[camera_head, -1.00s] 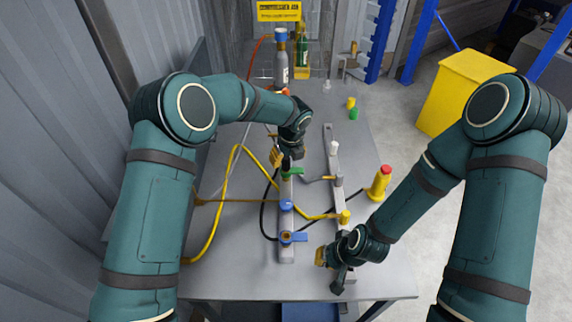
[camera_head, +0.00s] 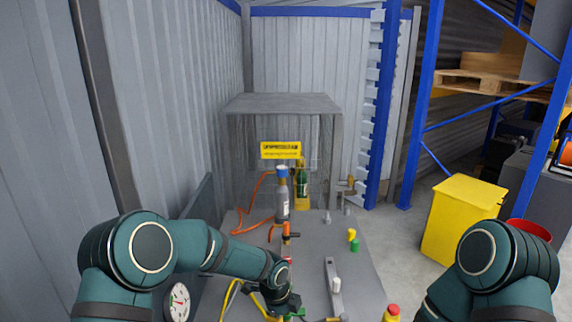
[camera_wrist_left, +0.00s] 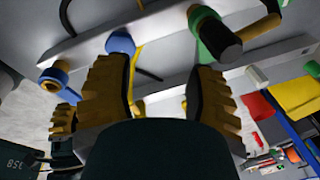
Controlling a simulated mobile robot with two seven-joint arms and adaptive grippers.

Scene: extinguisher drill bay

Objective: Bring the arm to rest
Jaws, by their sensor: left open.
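My left arm (camera_head: 225,257) reaches over the left side of the bench in the head view. Its gripper (camera_head: 268,303) is low in that view, near a green handle (camera_head: 296,313). In the left wrist view the two yellow ribbed fingers (camera_wrist_left: 160,88) stand wide apart with nothing between them. A green-and-black fitting (camera_wrist_left: 213,34) and a blue fitting (camera_wrist_left: 120,42) lie beyond the fingertips. My right arm (camera_head: 500,265) enters at lower right; most of its forearm is below the frame. Yellow ribbed fingers, seemingly my right gripper (camera_wrist_left: 62,120), show at left in the wrist view; their opening is unclear.
The grey bench (camera_head: 358,285) carries a grey cylinder (camera_head: 282,195), an orange hose (camera_head: 252,228), a green bottle (camera_head: 302,185) and small yellow and green parts (camera_head: 353,240). A yellow bin (camera_head: 460,220) stands right of the bench. A corrugated wall (camera_head: 150,120) bounds the left.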

